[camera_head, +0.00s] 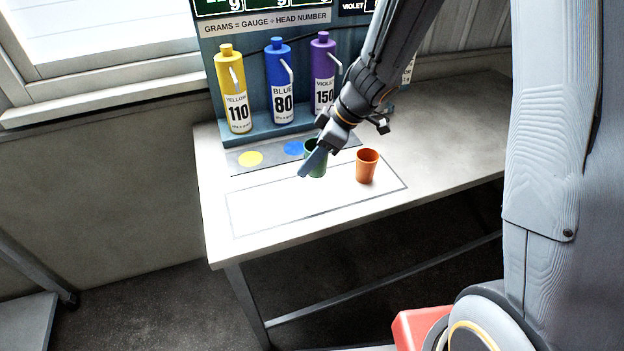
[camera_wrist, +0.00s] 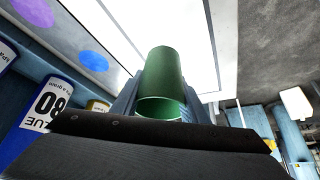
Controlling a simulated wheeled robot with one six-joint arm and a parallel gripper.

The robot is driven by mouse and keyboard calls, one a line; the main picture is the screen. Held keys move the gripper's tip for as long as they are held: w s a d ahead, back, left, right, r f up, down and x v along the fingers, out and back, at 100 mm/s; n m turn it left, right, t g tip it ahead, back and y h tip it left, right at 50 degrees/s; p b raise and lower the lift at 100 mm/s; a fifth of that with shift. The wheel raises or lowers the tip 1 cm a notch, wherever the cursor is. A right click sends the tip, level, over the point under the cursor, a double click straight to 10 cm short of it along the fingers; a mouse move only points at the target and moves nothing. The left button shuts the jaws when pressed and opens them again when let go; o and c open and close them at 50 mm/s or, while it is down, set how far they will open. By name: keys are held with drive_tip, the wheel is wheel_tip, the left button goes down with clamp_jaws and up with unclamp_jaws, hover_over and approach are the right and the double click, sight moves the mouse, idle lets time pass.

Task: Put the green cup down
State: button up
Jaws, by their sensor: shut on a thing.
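The green cup (camera_head: 318,168) is at my gripper (camera_head: 314,161), to the left of the orange cup (camera_head: 367,166), over the back part of the outlined white area. In the wrist view the green cup (camera_wrist: 166,85) sits between the two fingers (camera_wrist: 166,100), which are shut on it. In the head view a finger hides part of the cup. I cannot tell whether its base touches the table (camera_head: 440,141).
Yellow (camera_head: 233,95), blue (camera_head: 280,90) and violet (camera_head: 322,75) bottles with spouts stand at the back. In front of them a grey strip has yellow (camera_head: 250,159) and blue (camera_head: 293,148) discs. The outlined area's (camera_head: 275,207) left and front are clear.

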drive_tip(key=shift+f+b, duration=0.4)
drive_tip(key=shift+f, duration=2.9)
drive_tip(key=shift+f, duration=0.1)
drive_tip(key=o, duration=1.1)
drive_tip(key=shift+c, duration=0.2)
